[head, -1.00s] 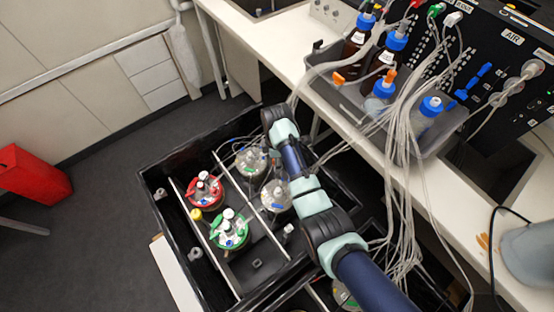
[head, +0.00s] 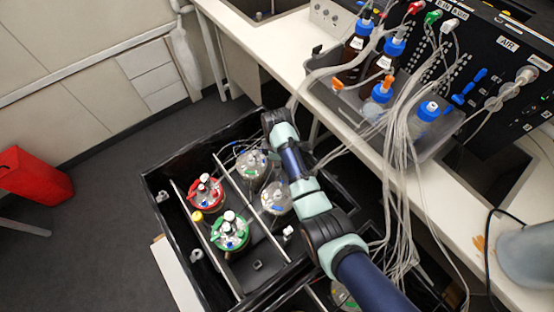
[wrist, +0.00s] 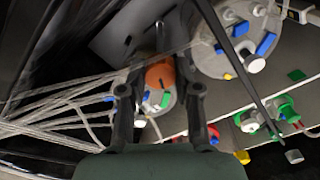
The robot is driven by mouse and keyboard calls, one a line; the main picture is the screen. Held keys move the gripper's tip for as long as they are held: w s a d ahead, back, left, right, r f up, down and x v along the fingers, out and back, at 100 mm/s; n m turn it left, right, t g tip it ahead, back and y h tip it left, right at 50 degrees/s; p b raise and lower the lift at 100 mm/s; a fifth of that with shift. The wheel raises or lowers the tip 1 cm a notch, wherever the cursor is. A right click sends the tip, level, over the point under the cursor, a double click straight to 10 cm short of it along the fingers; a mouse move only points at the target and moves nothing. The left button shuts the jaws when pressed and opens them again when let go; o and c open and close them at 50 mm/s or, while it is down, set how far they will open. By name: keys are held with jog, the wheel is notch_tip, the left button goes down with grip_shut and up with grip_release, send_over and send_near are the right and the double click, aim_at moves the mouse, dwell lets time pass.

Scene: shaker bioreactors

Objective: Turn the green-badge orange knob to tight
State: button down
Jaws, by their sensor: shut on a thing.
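In the wrist view an orange knob (wrist: 160,73) lies between the two fingers of my gripper (wrist: 160,78), which is shut on it. A small green piece (wrist: 166,100) and a blue piece show just below the knob, on a pale vessel top partly hidden by the fingers. I cannot tell whether the green piece is the badge. In the head view the knob and my fingertips are hidden behind my arm.
Glass vessels with a red ring (head: 206,191), a green ring (head: 230,231) and clear tops (head: 277,197) stand in the black shaker tray (head: 158,180). Pale tubes (wrist: 50,118) run close left of my gripper. Bottles stand on the bench above.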

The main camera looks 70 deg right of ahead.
jog(key=m+p, duration=0.3)
jog(key=m, duration=0.1)
jog(key=shift+r, duration=0.2)
jog(key=m+p, duration=0.2)
jog(key=m, duration=0.3)
jog(key=shift+f+m+p, duration=0.1)
jog(key=shift+m+p, duration=0.3)
jog(key=m+p, duration=0.1)
jog(key=m, duration=0.3)
jog(key=shift+m, duration=0.3)
jog(key=m, duration=0.4)
jog(key=shift+m+p, duration=0.35)
jog(key=shift+m, duration=0.05)
jog(key=shift+f, duration=0.1)
jog(key=c, duration=0.8)
grip_release()
